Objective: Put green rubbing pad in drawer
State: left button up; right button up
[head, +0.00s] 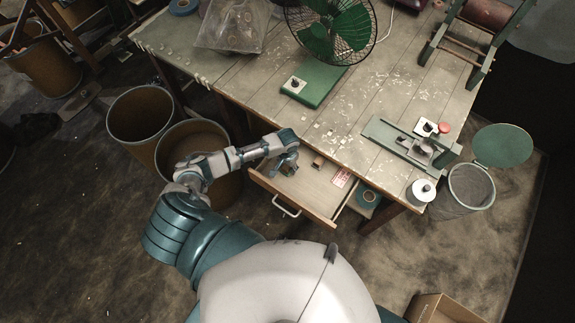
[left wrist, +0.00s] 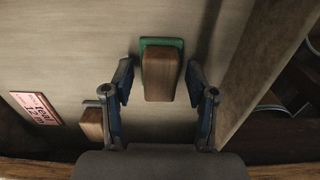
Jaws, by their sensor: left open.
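The green rubbing pad (left wrist: 161,72), a wooden block on a green base, shows in the left wrist view on the pale wooden floor of the open drawer (head: 312,196). My left gripper (left wrist: 161,100) is open above the drawer. Its two blue fingers stand either side of the pad's near end, with gaps on both sides. In the head view my left gripper (head: 287,168) reaches over the left part of the drawer and mostly hides the pad. My right gripper is not in view.
The drawer also holds a wooden block (head: 318,161) and a red-and-white label (head: 342,177). A blue tape roll (head: 368,195) lies right of them. The table (head: 375,100) carries a green fan (head: 331,30) and a metal fixture (head: 412,145). Bins (head: 141,112) stand at left.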

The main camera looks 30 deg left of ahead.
pick_arm(q)
notch_tip(320, 180, up, 12)
jog(key=p, duration=0.1)
jog(key=shift+p, duration=0.3)
jog(key=shift+s, duration=0.1)
dwell(0.5)
